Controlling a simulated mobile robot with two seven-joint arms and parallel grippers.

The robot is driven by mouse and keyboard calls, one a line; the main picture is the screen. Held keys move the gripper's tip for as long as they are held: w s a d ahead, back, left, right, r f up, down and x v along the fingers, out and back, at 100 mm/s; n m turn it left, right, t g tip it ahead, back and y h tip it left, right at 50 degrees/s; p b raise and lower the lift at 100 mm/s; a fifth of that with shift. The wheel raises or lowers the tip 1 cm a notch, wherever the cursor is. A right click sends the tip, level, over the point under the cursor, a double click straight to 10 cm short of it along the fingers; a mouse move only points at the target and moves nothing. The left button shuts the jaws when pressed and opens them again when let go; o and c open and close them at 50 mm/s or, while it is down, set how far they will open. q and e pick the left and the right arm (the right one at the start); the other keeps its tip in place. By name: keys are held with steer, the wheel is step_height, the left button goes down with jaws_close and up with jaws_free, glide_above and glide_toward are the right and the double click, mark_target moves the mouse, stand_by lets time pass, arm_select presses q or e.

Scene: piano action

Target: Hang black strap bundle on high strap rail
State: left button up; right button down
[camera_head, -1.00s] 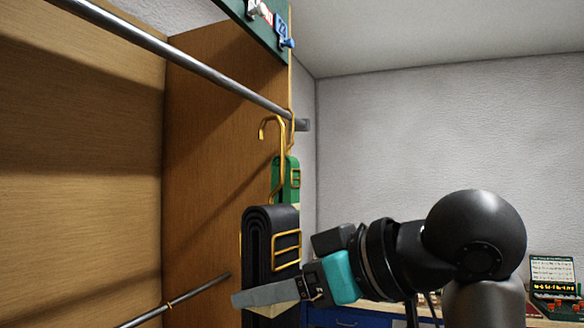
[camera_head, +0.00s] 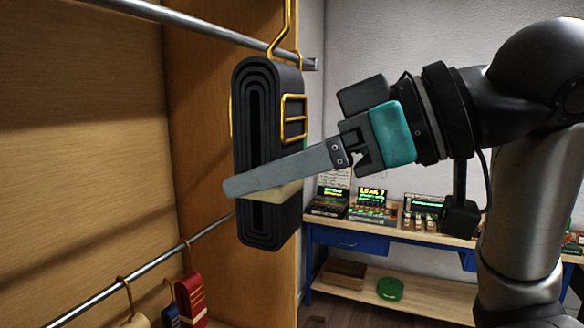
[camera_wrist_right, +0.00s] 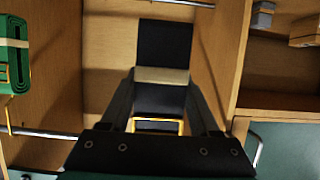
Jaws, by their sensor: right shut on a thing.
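The black strap bundle (camera_head: 256,105) hangs upright in my right gripper (camera_head: 268,178), with a gold buckle on its right side and a cream band at the gripper. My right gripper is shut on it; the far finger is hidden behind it. Its gold hook (camera_head: 281,38) rises past the top edge, so whether it is over the high strap rail (camera_head: 200,22) cannot be told. In the right wrist view the bundle (camera_wrist_right: 164,42) sits between the fingers (camera_wrist_right: 162,75), and part of a rail (camera_wrist_right: 190,3) shows at the top. My left gripper is not in view.
A green strap bundle (camera_wrist_right: 15,55) shows at the left of the right wrist view. A lower rail (camera_head: 140,272) holds a red strap bundle (camera_head: 192,298) and other hooks. The wooden side panel (camera_head: 195,130) stands behind the black bundle. A workbench (camera_head: 400,236) is at the right.

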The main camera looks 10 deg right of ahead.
steer(key=r+b+x, duration=0.1)
steer(key=b+x, duration=0.1)
steer(key=x, duration=0.9)
steer(key=shift+w+a, duration=0.35)
steer(key=shift+a, duration=0.15)
stand_by(0.4)
steer(key=shift+r, duration=0.1)
steer(key=shift+c, duration=0.2)
jaws_free()
